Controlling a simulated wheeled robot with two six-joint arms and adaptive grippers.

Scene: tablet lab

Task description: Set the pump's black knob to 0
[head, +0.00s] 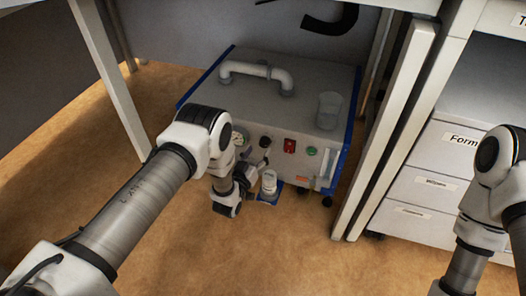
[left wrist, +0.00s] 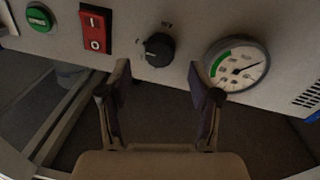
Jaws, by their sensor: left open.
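The pump is a grey box (head: 295,95) with blue edges under the bench. Its black knob (head: 265,142) is on the front panel, between the round gauge (head: 240,136) and the red switch (head: 289,146). In the left wrist view the black knob (left wrist: 159,49) is just beyond and between the fingertips, with no finger seen touching it. Small markings beside it are too blurred to read, so its setting is unclear. My left gripper (left wrist: 161,80) is open and empty, facing the panel; it also shows in the head view (head: 258,170). My right gripper is out of view.
A green button (head: 311,151) is on the same panel. A clear beaker (head: 329,110) and a white pipe handle (head: 256,73) are on top of the pump. A drawer cabinet (head: 425,180) is at right; the floor in front is clear.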

